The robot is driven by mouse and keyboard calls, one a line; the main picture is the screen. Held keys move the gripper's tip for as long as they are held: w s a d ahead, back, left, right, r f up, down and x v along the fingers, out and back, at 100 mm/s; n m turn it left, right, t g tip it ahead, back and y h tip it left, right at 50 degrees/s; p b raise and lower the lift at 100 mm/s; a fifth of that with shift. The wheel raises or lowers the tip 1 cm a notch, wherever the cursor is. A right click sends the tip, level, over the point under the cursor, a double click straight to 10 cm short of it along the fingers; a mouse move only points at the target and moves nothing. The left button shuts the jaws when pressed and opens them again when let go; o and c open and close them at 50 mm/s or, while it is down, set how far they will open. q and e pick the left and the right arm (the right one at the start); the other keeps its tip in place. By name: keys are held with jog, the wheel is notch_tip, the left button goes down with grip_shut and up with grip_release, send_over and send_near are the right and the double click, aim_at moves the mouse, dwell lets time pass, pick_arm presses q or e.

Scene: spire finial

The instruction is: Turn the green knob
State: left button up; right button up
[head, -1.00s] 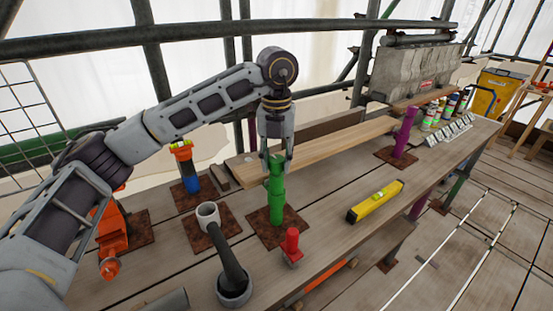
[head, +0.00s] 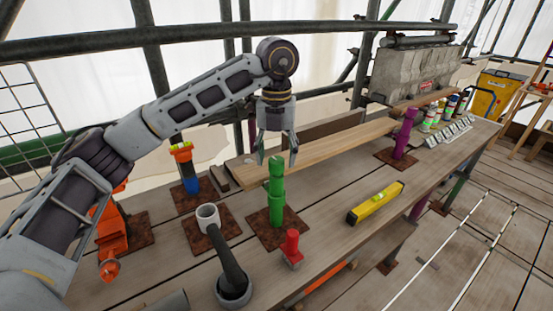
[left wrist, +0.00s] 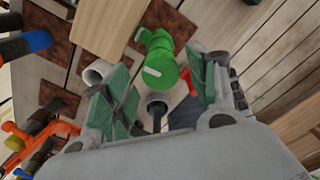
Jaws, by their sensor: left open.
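The green knob (head: 276,170) tops a green post that stands upright on a rusty square plate (head: 262,240). In the left wrist view the knob (left wrist: 159,72) shows between and beyond the fingers, with a pale mark on its end. My left gripper (head: 277,160) is open and points down just above and behind the knob. Its fingers look apart from the knob, and nothing is held. My right gripper is not in view.
A yellow level (head: 375,202) lies to the right. A wooden plank (head: 325,148) lies behind.

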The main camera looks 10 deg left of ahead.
pick_arm(q)
notch_tip(320, 180, up, 10)
dwell(0.8)
dwell(0.3)
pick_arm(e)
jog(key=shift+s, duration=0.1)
pick_arm(q)
notch_tip(320, 180, up, 8)
jog(key=p, duration=0.8)
send_over(277, 160)
notch_tip(277, 160, up, 14)
jog(key=p, duration=1.3)
jog(key=shift+f+p, duration=0.15)
jog(key=shift+p, duration=0.2)
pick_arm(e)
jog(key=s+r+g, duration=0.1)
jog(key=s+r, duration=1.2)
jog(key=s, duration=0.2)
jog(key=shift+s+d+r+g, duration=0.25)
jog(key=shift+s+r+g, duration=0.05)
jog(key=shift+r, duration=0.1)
pick_arm(q)
jog(key=shift+r, duration=0.2)
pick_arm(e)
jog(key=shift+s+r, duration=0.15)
